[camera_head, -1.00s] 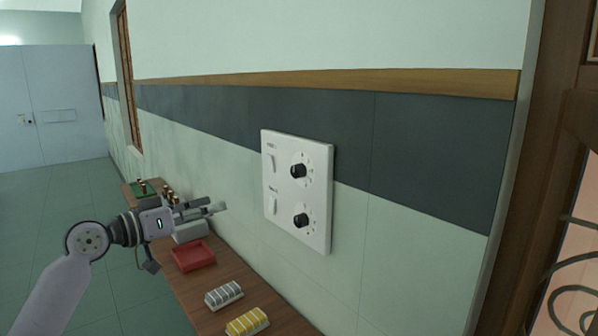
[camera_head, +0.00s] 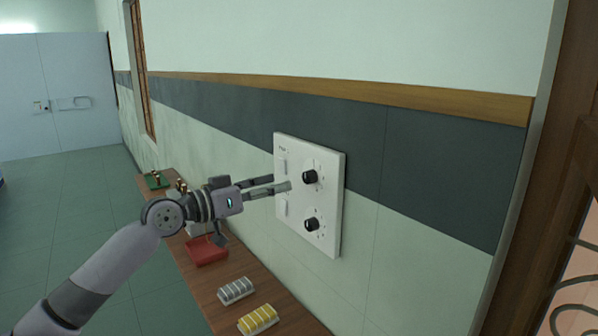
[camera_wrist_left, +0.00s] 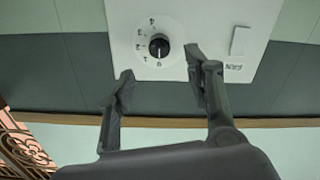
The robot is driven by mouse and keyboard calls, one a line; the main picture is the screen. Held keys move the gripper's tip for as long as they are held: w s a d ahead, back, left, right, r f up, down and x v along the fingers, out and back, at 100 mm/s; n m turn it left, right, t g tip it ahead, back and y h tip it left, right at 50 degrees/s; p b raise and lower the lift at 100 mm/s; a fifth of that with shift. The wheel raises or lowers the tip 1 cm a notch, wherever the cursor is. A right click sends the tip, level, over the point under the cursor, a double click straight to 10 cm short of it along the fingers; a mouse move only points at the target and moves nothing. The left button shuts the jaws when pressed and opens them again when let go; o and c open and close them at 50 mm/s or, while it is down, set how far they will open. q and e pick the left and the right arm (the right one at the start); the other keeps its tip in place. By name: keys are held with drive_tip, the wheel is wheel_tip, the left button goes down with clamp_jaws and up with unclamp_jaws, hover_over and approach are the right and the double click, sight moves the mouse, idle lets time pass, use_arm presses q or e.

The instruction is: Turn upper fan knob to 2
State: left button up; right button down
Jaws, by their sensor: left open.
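A white switch panel (camera_head: 330,210) is on the wall, with the black upper fan knob (camera_head: 309,177) and a black lower knob (camera_head: 311,224). In the left wrist view, one black knob (camera_wrist_left: 159,46) sits on a round dial with small marks. The pale line on this knob points towards the bottom of the picture, at a mark that looks like 0. My left gripper (camera_head: 280,183) is open and empty, just left of the upper knob in the head view. In the wrist view its two fingers (camera_wrist_left: 160,72) are spread on either side below the knob, apart from it.
Two white rocker switches sit on the panel, the upper one (camera_head: 283,166) close to my fingers. A wooden bench (camera_head: 205,283) below holds a red tray (camera_head: 207,252), a grey rack (camera_head: 236,290) and a yellow rack (camera_head: 258,319). A wooden rail (camera_head: 400,97) runs above the panel.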

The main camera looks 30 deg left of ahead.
sight(305, 178)
use_arm(q)
drive_tip(key=p+x, duration=0.3)
drive_tip(key=x, duration=0.3)
drive_tip(key=shift+w+r+p, duration=0.1)
drive_tip(key=shift+r+p, duration=0.1)
drive_tip(key=shift+p, duration=0.2)
drive_tip(key=shift+w+d+f, duration=0.2)
drive_tip(key=shift+w+d, duration=0.05)
drive_tip(key=shift+w, duration=0.25)
clamp_jaws()
